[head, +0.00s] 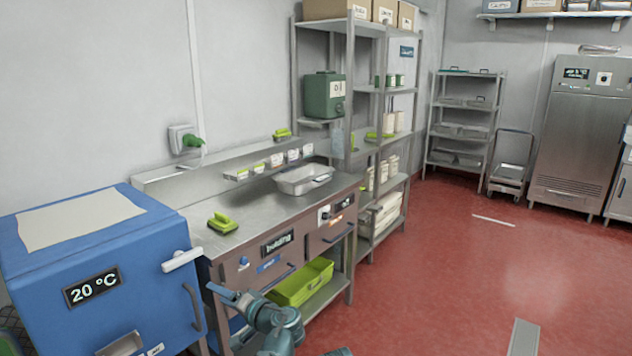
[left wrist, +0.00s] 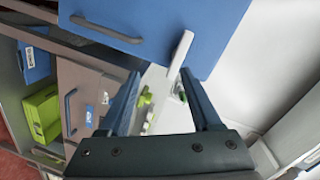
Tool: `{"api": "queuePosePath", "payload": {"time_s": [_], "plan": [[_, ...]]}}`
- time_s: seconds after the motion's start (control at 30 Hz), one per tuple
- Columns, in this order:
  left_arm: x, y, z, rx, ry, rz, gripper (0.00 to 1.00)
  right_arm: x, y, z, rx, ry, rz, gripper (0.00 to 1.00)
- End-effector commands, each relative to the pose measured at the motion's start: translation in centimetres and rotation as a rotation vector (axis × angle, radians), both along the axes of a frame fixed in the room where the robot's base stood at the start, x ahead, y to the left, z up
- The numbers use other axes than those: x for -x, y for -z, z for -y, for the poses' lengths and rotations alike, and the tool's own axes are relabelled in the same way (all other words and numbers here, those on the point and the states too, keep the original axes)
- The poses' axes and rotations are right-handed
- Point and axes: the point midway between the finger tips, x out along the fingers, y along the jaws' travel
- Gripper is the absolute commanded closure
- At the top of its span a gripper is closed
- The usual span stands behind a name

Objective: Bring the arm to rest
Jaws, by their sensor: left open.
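My left gripper (head: 224,293) is in front of the steel bench, just right of the blue cabinet, with its arm low in the head view. In the left wrist view its two dark fingers (left wrist: 160,88) stand apart with nothing held between them. The blue cabinet (head: 150,265) has a "20 °C" display and a white handle (head: 182,260) at its upper right edge. In the left wrist view the white handle (left wrist: 180,55) shows beyond the fingertips, and the blue cabinet (left wrist: 215,20) fills the top. My right gripper is not seen.
The steel bench (head: 262,213) carries a green-handled tool (head: 222,223) and a metal tray (head: 303,180). A green bin (head: 300,284) sits on its lower shelf. Shelving (head: 350,100) stands behind. The red floor (head: 450,270) at right is mostly clear.

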Motion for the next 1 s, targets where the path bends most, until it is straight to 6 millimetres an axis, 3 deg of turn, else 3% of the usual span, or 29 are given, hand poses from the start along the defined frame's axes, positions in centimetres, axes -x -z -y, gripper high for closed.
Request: {"api": "queuePosePath", "payload": {"time_s": [0.27,0.43,0.6,0.7,1.0], "plan": [[3.4,4.7,1.0,0.184,-0.042,-0.126,0.35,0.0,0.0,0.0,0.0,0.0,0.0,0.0],[6.9,9.1,3.0,0.359,-0.065,-0.269,0.35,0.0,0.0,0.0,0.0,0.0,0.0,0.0],[12.6,14.4,7.4,0.605,-0.062,-0.498,0.35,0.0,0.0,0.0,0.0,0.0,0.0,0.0],[15.7,16.4,10.1,0.727,-0.044,-0.626,0.35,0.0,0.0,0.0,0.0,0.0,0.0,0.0],[23.5,18.8,17.3,1.001,0.047,-0.935,0.35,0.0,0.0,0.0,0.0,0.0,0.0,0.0]]}}
